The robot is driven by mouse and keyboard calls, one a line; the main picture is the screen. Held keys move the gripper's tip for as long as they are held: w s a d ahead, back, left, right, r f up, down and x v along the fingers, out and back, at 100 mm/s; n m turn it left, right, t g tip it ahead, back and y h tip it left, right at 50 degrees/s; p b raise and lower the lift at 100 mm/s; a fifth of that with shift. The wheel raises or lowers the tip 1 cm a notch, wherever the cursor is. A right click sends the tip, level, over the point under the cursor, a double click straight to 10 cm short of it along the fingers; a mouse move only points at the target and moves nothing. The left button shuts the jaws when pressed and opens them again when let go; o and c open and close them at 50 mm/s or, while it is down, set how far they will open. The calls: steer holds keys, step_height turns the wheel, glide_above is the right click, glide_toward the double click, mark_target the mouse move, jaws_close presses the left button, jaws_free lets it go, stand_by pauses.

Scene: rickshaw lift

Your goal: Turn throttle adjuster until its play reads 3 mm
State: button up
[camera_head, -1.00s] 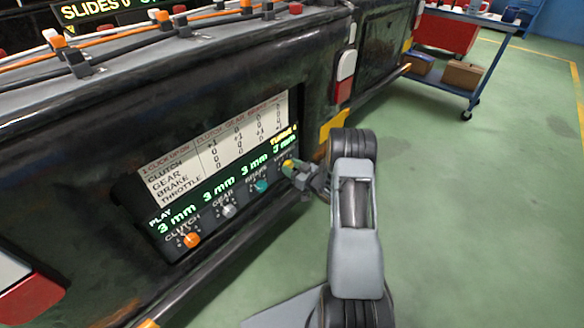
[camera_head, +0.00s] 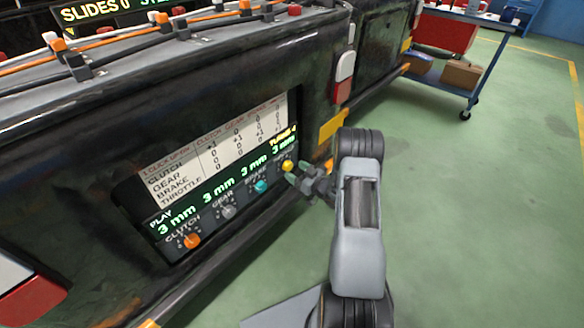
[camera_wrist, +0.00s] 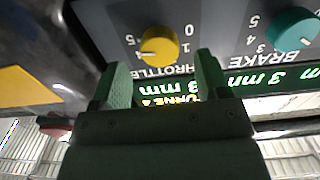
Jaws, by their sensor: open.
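The yellow throttle knob (camera_head: 287,165) is at the right end of the panel's row of adjusters. In the wrist view the throttle knob (camera_wrist: 160,45) shows upside down beside its numbered scale, just beyond my fingertips. My gripper (camera_head: 297,172) is open and empty, a little apart from the knob; its two green fingers also show in the wrist view (camera_wrist: 160,75). The green display (camera_head: 225,180) reads 3 mm for clutch, gear, brake and throttle, with a yellow line above the throttle reading that looks like "TURNS 4".
The orange clutch knob (camera_head: 192,240), grey gear knob (camera_head: 228,211) and teal brake knob (camera_head: 261,186) share the panel. A printed table (camera_head: 215,140) is above the display. A blue cart (camera_head: 440,82) stands at the back right. The green floor on the right is clear.

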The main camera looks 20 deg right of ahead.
steer(key=p+v, duration=0.1)
steer(key=v, duration=0.9)
steer(key=shift+s+d+p, duration=0.2)
steer(key=shift+s+p, duration=0.15)
steer(key=shift+p, duration=0.05)
steer(key=shift+r, duration=0.1)
steer(key=w+a+r+m+g+h+p, duration=0.1)
steer(key=w+a+r+g+h+p, duration=0.15)
steer(key=r+h+p, duration=0.9)
steer(key=w+a+r+m+g+y+p, duration=0.1)
steer(key=w+r+g+y+p, duration=0.3)
steer(key=r, duration=1.6)
steer(key=s+a+r+m+g+p, duration=0.1)
steer(key=s+a+r+g+p, duration=0.2)
steer(key=s+a+r+p, duration=0.3)
steer(key=s+a+r+m+g+p, duration=0.1)
steer(key=s+a+r+g+p, duration=0.2)
steer(key=s+r, duration=1.1)
steer(key=s+a+p, duration=0.3)
steer(key=a, duration=0.3)
steer(key=shift+s+m+p, duration=0.4)
